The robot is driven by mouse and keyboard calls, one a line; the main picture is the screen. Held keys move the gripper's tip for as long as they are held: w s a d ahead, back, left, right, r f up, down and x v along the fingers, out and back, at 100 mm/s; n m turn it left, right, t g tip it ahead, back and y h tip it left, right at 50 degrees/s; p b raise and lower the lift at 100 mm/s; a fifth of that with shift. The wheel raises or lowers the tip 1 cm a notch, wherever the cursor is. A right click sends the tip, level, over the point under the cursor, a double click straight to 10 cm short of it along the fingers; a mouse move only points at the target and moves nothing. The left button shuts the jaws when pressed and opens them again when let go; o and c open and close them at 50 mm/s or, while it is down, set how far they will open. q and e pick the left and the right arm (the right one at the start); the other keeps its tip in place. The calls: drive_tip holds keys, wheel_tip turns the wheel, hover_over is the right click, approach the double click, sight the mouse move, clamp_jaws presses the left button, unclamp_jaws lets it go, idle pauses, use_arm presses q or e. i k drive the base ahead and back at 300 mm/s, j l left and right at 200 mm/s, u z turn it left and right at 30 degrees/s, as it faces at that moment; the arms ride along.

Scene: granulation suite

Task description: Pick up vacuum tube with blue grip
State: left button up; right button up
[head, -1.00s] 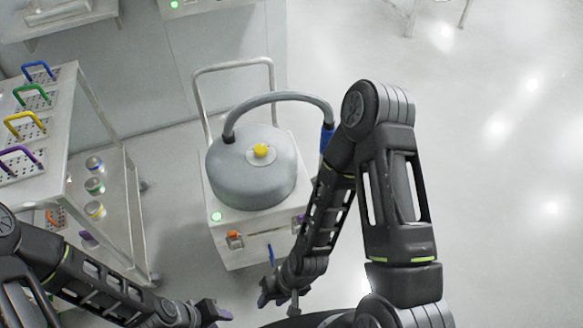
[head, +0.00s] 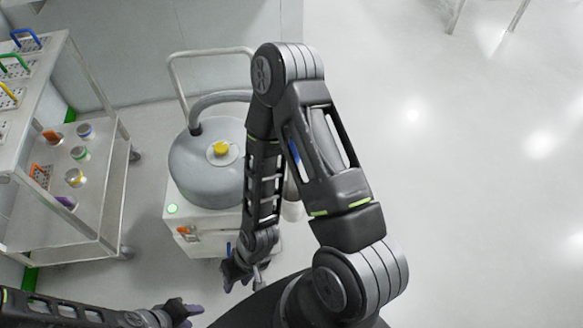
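The vacuum tube (head: 222,98) is a grey hose rising from the grey round lid of the vacuum unit and arching right, where it passes behind my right arm. A patch of its blue grip (head: 292,141) shows through an opening in that arm; the rest is hidden. My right gripper (head: 233,277) hangs in front of the unit's lower right corner, below and left of the blue grip and apart from it. My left gripper (head: 187,312) is low at the bottom edge, left of the right one. Both look empty, but their finger gaps are unclear.
The vacuum unit (head: 200,215) has a white body, a yellow knob (head: 221,149) and a metal push handle (head: 177,80). A two-level cart (head: 92,212) with jars and coloured-handled trays stands at left.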

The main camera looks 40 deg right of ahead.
sight(293, 191)
drive_tip(key=k+l, duration=0.1)
drive_tip(key=l, duration=0.3)
drive_tip(key=k+l+u, duration=0.1)
drive_tip(key=l, duration=0.3)
drive_tip(key=k+l, duration=0.1)
drive_tip(key=l, duration=0.3)
drive_tip(key=k+l+u, duration=0.1)
drive_tip(key=l, duration=0.3)
drive_tip(key=k+l, duration=0.1)
drive_tip(key=l, duration=0.25)
drive_tip(key=k+l+u, duration=0.1)
drive_tip(key=l, duration=0.3)
drive_tip(key=k+l, duration=0.15)
drive_tip(key=l, duration=0.2)
drive_tip(key=u, duration=0.05)
